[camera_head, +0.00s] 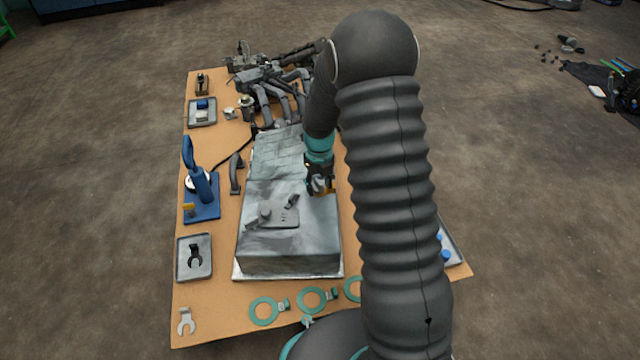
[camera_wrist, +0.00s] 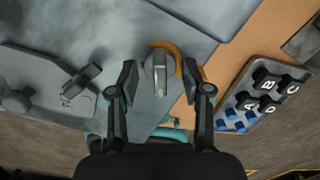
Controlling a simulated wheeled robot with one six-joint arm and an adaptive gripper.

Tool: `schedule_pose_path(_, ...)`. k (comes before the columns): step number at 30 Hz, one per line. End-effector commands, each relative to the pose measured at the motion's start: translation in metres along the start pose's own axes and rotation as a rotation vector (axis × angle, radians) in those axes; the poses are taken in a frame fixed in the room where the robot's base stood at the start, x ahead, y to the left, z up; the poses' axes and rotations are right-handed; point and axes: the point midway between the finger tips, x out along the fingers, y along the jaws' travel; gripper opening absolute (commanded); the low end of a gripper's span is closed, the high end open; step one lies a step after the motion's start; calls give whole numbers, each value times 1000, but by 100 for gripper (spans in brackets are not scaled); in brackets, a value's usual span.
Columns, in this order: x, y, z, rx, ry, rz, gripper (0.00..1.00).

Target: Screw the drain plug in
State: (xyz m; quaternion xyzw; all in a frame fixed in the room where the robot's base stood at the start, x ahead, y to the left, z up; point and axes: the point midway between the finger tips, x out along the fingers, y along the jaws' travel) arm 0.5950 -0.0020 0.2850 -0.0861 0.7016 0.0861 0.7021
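A grey plug-like piece with a raised rib (camera_wrist: 160,76), probably the drain plug, lies between my fingers in the wrist view. An orange ring (camera_wrist: 176,52) curves partly around it. My gripper (camera_wrist: 160,80) is open, one finger on each side, with small gaps to the piece. In the head view my gripper (camera_head: 320,190) is low over the right side of the large grey metal block (camera_head: 290,262). A bit of orange shows at its fingertips there. I cannot tell whether the piece is seated in a hole.
A raised plate with a knob and lever (camera_head: 278,215) sits on the block; it also shows in the wrist view (camera_wrist: 45,85). A tray of lettered black and blue pieces (camera_wrist: 225,105) is to the right. Green rings (camera_head: 264,310) lie in front. A blue stand (camera_head: 202,195) is left.

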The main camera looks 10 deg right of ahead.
Motion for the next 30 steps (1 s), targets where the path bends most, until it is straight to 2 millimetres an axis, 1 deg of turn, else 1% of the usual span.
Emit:
schedule_pose_path(5,-2,-1,0,0,1,0,51)
schedule_pose_path(8,-6,-1,0,0,1,0,51)
schedule_pose_path(24,-43,0,0,-2,0,0,51)
schedule_pose_path(30,-46,0,0,-2,1,0,51)
